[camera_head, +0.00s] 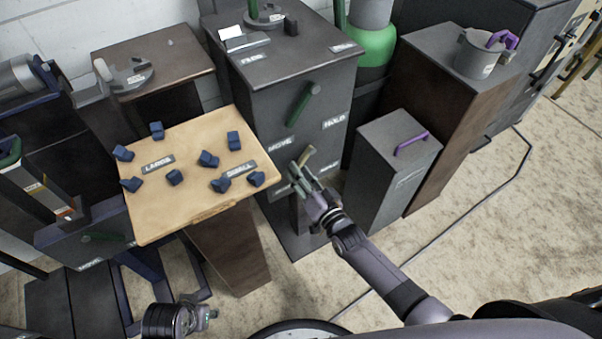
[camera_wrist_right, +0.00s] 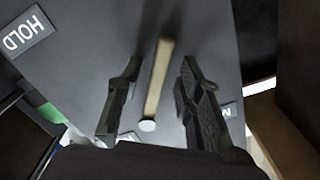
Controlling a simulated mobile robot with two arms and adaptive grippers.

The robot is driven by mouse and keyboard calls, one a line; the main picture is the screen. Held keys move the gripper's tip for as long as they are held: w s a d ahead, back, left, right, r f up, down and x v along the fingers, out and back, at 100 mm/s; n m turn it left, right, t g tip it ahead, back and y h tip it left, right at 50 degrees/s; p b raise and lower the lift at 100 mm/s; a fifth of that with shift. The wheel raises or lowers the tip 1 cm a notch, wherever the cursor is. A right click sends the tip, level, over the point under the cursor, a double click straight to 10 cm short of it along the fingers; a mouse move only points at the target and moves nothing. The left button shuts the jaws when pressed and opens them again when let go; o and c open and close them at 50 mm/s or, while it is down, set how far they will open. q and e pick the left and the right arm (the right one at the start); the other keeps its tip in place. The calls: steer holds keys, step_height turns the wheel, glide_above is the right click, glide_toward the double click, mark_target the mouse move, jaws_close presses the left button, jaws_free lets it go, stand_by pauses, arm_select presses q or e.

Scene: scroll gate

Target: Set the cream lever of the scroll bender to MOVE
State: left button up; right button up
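The cream lever (camera_head: 307,155) sits low on the front of a dark grey cabinet (camera_head: 262,110), leaning to the upper right. In the right wrist view, the cream lever (camera_wrist_right: 158,80) lies between my right gripper's fingers, its pale round end towards the camera. My right gripper (camera_head: 301,176) is open at the lever; gaps show on both sides of it (camera_wrist_right: 160,100). A green lever (camera_head: 304,104) is higher on the same front, between MOVE (camera_head: 280,143) and HOLD (camera_head: 335,120) labels. The labels by the cream lever are partly hidden. My left gripper (camera_head: 205,314) is low in the head view, away from the cabinet.
A wooden-topped stand (camera_head: 190,140) with several blue blocks is left of the cabinet. A grey box with a purple handle (camera_head: 410,143) stands close on the right, beside my right arm. A brown cabinet with a pot (camera_head: 480,58) is behind it. Floor at the right is mostly clear.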

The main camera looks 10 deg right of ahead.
steer(key=v, duration=1.2)
stand_by(0.3)
